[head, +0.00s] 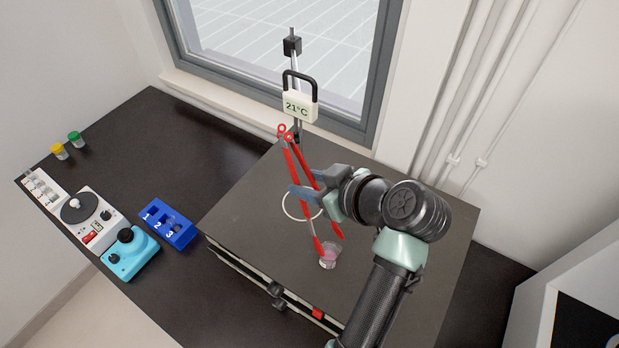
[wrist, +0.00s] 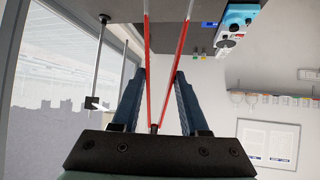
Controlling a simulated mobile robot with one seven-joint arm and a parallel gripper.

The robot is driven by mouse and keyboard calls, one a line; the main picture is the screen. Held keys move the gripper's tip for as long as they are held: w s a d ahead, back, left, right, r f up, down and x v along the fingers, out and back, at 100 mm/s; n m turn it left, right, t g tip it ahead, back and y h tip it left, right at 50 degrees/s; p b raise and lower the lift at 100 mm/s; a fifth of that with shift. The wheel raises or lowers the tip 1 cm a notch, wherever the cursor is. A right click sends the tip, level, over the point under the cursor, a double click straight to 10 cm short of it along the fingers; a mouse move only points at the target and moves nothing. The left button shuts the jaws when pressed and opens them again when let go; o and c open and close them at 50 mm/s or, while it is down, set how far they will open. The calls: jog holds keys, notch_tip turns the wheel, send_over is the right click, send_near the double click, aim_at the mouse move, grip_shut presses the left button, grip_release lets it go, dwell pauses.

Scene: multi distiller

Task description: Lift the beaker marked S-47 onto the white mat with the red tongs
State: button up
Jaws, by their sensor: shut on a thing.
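My gripper (head: 306,196) is shut on the red tongs (head: 291,160) and holds them tilted over the raised dark top (head: 250,205). In the wrist view the tongs (wrist: 147,50) run up between the blue fingers of my gripper (wrist: 160,72). Their two legs are spread apart. A small clear beaker (head: 328,259) with pinkish contents stands upright near the tong tips. One tip is at its rim; I cannot tell if it touches. No marking is readable. A white ring (head: 285,207) shows behind the tongs; I cannot tell if it is the mat.
A stand with a 21°C display (head: 298,106) rises behind the tongs near the window. On the lower bench at left are a blue numbered rack (head: 167,224), a light blue device (head: 130,253), a white device (head: 88,216) and two capped vials. The raised top's left part is clear.

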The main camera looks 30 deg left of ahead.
notch_tip(320, 180, down, 7)
jog(key=b, duration=0.4)
jog(key=shift+b, duration=0.35)
jog(key=shift+r, duration=0.1)
grip_shut()
notch_tip(320, 180, up, 12)
jog(key=p, duration=0.9)
